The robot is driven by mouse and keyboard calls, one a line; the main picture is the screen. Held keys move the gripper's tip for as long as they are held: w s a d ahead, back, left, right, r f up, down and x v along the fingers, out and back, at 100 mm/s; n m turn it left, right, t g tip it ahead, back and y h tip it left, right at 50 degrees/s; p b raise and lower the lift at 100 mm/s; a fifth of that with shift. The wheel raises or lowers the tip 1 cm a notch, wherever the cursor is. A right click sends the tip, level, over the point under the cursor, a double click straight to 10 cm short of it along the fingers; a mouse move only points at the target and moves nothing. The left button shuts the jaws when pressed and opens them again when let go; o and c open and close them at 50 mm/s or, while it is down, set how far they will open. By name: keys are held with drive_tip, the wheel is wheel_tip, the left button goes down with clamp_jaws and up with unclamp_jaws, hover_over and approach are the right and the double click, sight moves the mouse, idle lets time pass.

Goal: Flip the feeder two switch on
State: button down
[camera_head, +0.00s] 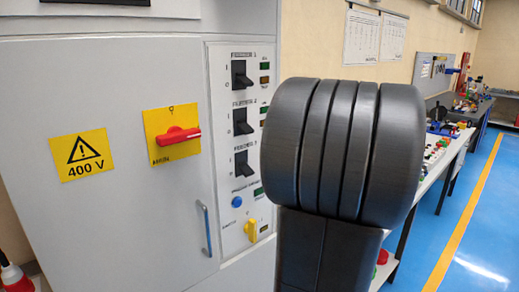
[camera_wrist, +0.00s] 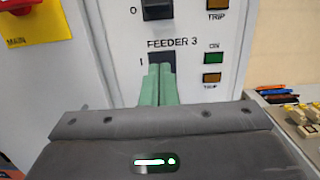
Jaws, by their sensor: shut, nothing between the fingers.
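The feeder two switch (camera_head: 243,121) is a black lever switch, the middle of three stacked on the white control panel (camera_head: 225,68). Its bulky part sits low, towards the 0 mark. In the wrist view, the lower end of the feeder two switch (camera_wrist: 157,9) shows at the top edge, beside a 0. My gripper (camera_wrist: 160,68) has its green fingers shut together and empty. The fingertips are below the feeder two switch, in front of the feeder 3 switch (camera_wrist: 161,56), covering most of it. I cannot tell whether they touch it. The head view does not show the fingers.
The feeder 1 switch (camera_head: 240,74) is above. Left are a red rotary handle (camera_head: 178,136) on a yellow plate and a door handle (camera_head: 205,230). Below are a blue button (camera_head: 236,202) and a yellow knob (camera_head: 251,230). A cluttered workbench (camera_head: 438,165) stands right.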

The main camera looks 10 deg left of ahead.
sight(240, 146)
drive_tip(key=p+x, duration=0.1)
drive_tip(key=x, duration=0.8)
drive_tip(key=shift+w+a+p, duration=0.1)
drive_tip(key=shift+a+p, duration=0.1)
drive_tip(key=shift+p, duration=0.2)
drive_tip(key=r, duration=0.1)
drive_tip(key=r+p, duration=0.1)
drive_tip(key=s+d+r, duration=0.1)
drive_tip(key=shift+d+r, duration=0.1)
drive_tip(key=shift+r, duration=0.05)
drive_tip(key=shift+r+p, duration=0.15)
drive_tip(key=shift+p, duration=0.15)
drive_tip(key=shift+r+p, duration=0.15)
drive_tip(key=shift+p, duration=0.15)
